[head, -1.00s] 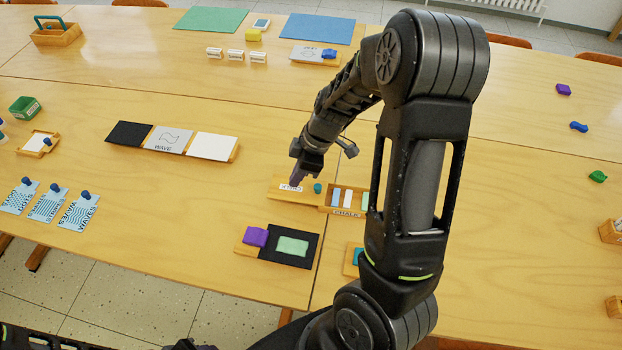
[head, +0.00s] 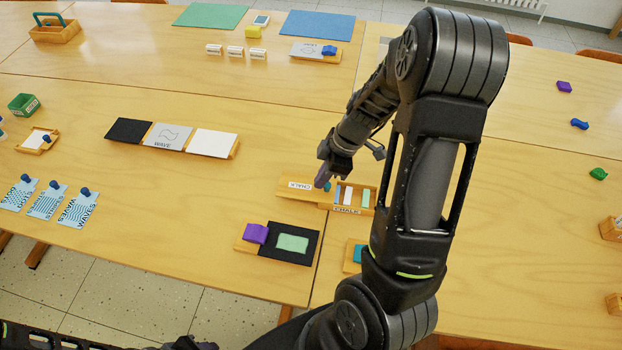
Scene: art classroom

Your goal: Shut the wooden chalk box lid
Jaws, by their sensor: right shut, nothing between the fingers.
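The wooden chalk box (head: 346,210) stands right of centre, with CHALK on its front and several chalk sticks showing in its open top. Its wooden lid (head: 290,195), with a CHALK label and a small teal knob (head: 327,187), extends out to the left of the box. Most of the box's interior is uncovered.
A black tray (head: 311,245) with a purple block and a green slab lies in front of the box. A teal item (head: 356,254) sits partly behind my right arm. Bare tabletop surrounds the box's left and back.

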